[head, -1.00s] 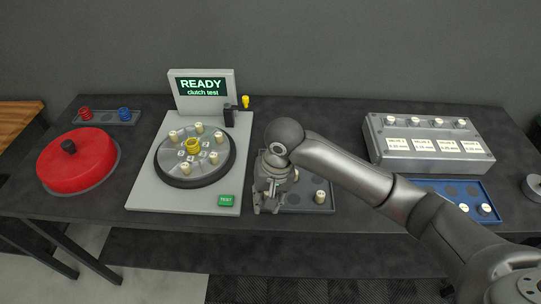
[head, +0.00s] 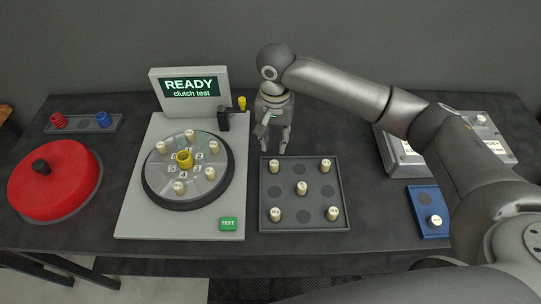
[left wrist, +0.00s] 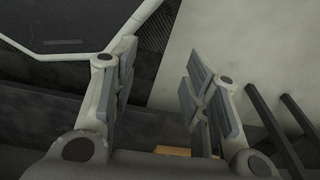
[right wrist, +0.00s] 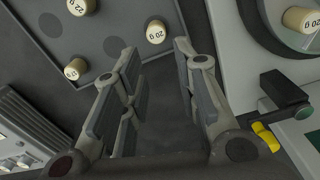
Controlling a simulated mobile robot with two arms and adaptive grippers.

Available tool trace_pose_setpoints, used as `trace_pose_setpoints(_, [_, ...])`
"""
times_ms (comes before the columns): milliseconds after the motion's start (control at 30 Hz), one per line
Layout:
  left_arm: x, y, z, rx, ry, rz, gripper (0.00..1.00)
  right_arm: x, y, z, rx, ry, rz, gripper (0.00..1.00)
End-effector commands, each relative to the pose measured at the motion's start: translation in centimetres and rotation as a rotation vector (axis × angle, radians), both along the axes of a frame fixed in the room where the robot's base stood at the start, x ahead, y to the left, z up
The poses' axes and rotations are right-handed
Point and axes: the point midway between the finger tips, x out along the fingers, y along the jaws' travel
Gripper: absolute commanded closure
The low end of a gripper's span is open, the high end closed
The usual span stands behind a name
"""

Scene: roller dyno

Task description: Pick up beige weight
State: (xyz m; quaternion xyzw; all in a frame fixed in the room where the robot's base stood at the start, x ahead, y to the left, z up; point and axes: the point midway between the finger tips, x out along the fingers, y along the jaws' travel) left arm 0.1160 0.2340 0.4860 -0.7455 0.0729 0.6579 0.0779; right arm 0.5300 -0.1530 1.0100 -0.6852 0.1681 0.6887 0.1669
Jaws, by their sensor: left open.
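Several small beige cylinder weights stand in the dark tray (head: 289,230), among them one at the centre (head: 301,188), one at the back left (head: 274,166) and one at the back right (head: 326,165). More beige weights (head: 180,187) stand on the round disc of the test machine. My right gripper (head: 273,147) points down just behind the tray's back left corner. In the right wrist view it (right wrist: 155,55) is open and empty, with a labelled beige weight (right wrist: 155,32) beyond the fingertips. My left gripper (left wrist: 163,58) is open and empty, away from the weights.
The test machine (head: 135,215), its screen reading READY clutch test, stands left of the tray with a green TEST button (head: 228,223). A red disc (head: 55,180) lies farther left. A blue tray (head: 428,212) and a grey box (head: 507,145) stand right, partly hidden by my right arm.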

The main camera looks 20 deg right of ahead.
Motion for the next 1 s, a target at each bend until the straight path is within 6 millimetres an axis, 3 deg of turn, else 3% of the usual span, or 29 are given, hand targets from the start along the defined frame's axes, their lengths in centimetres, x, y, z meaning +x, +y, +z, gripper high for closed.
trace_pose_setpoints(200, [-3.2,0.1,0.5,0.003,0.045,-0.001,0.57,-0.1,0.0,-3.3,-0.001,0.003,0.0,0.72])
trace_pose_setpoints(367, [-4.9,0.2,0.7,0.005,0.07,-0.002,0.57,-0.2,0.0,-4.4,0.0,0.002,0.002,0.72])
trace_pose_setpoints(500, [-4.4,0.2,1.7,0.005,0.062,-0.002,0.57,-0.4,0.2,-6.0,-0.003,0.004,0.002,0.72])
trace_pose_setpoints(700, [-1.7,0.0,2.5,0.0,0.023,-0.002,0.57,-0.6,0.3,-8.9,-0.001,0.002,0.001,0.72])
trace_pose_setpoints(1000, [-2.0,0.0,2.5,0.001,0.027,-0.002,0.57,-0.5,0.3,-9.5,0.0,0.0,0.002,0.72])
